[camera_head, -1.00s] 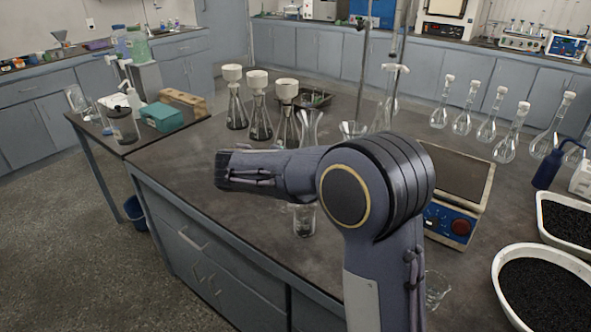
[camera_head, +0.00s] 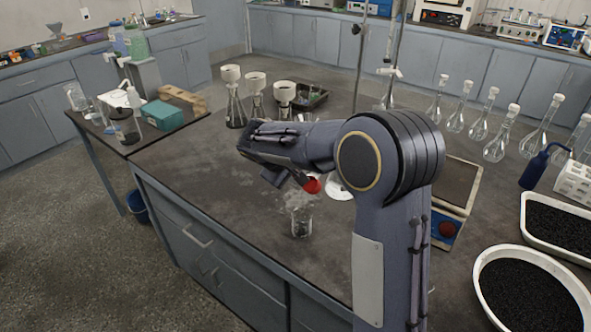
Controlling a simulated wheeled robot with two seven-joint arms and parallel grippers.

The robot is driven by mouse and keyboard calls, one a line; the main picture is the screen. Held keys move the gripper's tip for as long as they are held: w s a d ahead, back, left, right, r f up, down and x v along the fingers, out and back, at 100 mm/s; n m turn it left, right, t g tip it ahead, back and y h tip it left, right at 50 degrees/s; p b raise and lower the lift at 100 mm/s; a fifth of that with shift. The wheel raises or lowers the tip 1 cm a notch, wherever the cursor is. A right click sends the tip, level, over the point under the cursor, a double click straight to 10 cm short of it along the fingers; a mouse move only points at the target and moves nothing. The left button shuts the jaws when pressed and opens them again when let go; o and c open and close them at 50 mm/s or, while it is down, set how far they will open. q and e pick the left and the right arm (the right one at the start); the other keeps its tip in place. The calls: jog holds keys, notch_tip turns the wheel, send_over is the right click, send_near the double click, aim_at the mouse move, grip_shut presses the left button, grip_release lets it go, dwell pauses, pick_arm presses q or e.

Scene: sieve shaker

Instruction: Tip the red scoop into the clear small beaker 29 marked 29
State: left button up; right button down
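My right arm rises from the bottom, right of centre, and bends left over the bench. Its gripper (camera_head: 276,176) points down and left. The red scoop (camera_head: 313,186) shows as a small red bowl just right of the gripper, on a dark handle that runs to it. The scoop is held in the air; the fingertips are mostly hidden. A clear small beaker (camera_head: 301,224) stands upright on the bench just below the scoop. No marking is legible on it, and I cannot tell its contents. My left gripper is out of view.
Several funnel-topped flasks (camera_head: 234,100) stand behind the arm, with a dark tray (camera_head: 312,98) beyond. A balance (camera_head: 462,190) is to the right. Several stoppered flasks (camera_head: 497,146) and white trays of black grains (camera_head: 528,290) line the right. The bench's left part is clear.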

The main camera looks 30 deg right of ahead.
jog(key=shift+r+p, duration=0.15)
jog(key=shift+p, duration=0.15)
jog(key=y+p, duration=0.1)
jog(key=p, duration=0.1)
jog(key=y+p, duration=0.1)
jog(key=p, duration=0.1)
jog(key=r+g+y+p, duration=0.1)
jog(key=p, duration=0.2)
jog(key=shift+d+y, duration=0.35)
jog(key=shift+y, duration=0.05)
jog(key=shift+f+y+p, duration=0.15)
jog(key=shift+y+p, duration=0.15)
jog(key=shift+p, duration=0.2)
jog(key=shift+f, duration=0.1)
